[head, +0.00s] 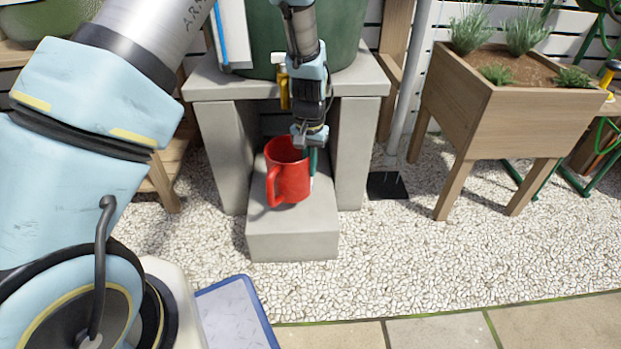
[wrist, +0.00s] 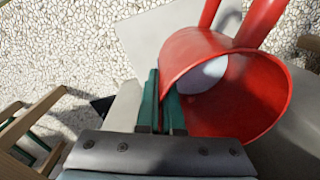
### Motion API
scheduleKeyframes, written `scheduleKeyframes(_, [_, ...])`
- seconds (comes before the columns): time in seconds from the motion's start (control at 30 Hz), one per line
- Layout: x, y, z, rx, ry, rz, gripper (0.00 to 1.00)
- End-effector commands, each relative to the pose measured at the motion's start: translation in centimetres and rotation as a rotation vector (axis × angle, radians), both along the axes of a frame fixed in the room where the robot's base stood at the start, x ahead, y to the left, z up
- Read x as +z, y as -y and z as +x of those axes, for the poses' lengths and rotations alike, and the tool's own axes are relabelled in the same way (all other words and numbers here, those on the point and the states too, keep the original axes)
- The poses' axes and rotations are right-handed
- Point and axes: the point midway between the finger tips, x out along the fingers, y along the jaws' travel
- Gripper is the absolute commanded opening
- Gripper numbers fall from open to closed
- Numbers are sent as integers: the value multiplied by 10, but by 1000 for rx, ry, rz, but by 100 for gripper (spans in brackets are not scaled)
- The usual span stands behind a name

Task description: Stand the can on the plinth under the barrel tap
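The red can (head: 289,178) has its handle toward the front left and is upright at the grey plinth (head: 292,245); I cannot tell whether its base bears fully on it. The brass-yellow tap (head: 283,85) on the green barrel (head: 262,40) is above and behind the can. My gripper (head: 311,155) points down at the right side of the can's rim. In the wrist view, my green fingers (wrist: 163,105) are close together at the rim of the can (wrist: 255,95), one outside and one inside, closed on its wall. The inner finger is partly hidden.
Concrete blocks (head: 229,150) flank the plinth and carry a slab (head: 215,85) under the barrel. A wooden planter (head: 480,115) stands at the right. A blue-edged tray (head: 232,315) is at lower left. The gravel (head: 400,265) right of the plinth is clear.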

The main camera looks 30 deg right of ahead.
Motion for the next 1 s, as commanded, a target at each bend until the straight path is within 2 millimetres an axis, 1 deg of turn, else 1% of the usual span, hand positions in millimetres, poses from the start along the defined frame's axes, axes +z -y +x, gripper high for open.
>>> scheduleKeyframes(0.03, [-9,-1,-2,-1,-3,3,0])
scheduleKeyframes(0.1, [-14,-1,-2,-2,-3,3,0])
scheduleKeyframes(0.37, [-22,-1,-2,-2,-1,1,0])
scheduleKeyframes(0.47, [-33,-1,-2,-1,-2,1,0])
scheduleKeyframes(0.6, [-56,-1,-2,-1,-3,3,0])
scheduleKeyframes(0.7, [-68,1,0,-1,0,0,0])
scheduleKeyframes(1.0, [-67,1,1,-1,-2,1,0])
